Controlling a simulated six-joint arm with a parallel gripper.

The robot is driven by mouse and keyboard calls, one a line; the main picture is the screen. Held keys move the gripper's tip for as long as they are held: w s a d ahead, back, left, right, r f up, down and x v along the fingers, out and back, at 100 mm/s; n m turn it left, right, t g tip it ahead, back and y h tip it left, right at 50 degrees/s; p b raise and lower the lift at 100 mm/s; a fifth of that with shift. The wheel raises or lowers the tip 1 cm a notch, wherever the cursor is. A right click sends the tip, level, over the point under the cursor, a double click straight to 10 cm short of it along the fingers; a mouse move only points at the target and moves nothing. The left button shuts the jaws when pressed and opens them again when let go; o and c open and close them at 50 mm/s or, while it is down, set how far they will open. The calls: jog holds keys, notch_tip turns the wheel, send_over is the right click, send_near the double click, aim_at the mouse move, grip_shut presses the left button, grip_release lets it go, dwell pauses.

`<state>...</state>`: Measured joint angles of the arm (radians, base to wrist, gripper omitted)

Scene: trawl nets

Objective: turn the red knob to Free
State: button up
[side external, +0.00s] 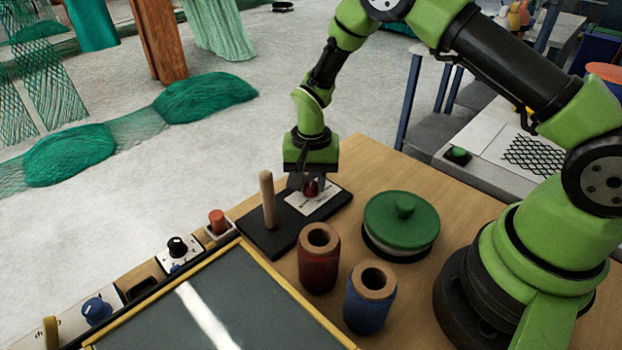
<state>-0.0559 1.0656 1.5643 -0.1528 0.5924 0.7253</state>
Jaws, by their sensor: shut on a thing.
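The red knob (311,189) sits on a white label plate (304,203) at the far end of a black board (283,232). My gripper (312,186) points down over the plate with its fingers shut on the knob, which shows only in part between them. The print on the plate is too small to read, so I cannot tell where the knob points.
A wooden peg (268,200) stands on the black board just left of my gripper. A green lidded container (402,223), a red spool (319,257) and a blue spool (370,297) stand close by. Black (176,247) and blue knobs (96,310) lie to the left.

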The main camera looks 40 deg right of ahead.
jog(key=n, duration=1.6)
jog(key=shift+n, duration=0.4)
jog(key=n, duration=0.6)
dwell(0.3)
jog(key=o, duration=0.9)
jog(key=shift+o, duration=0.2)
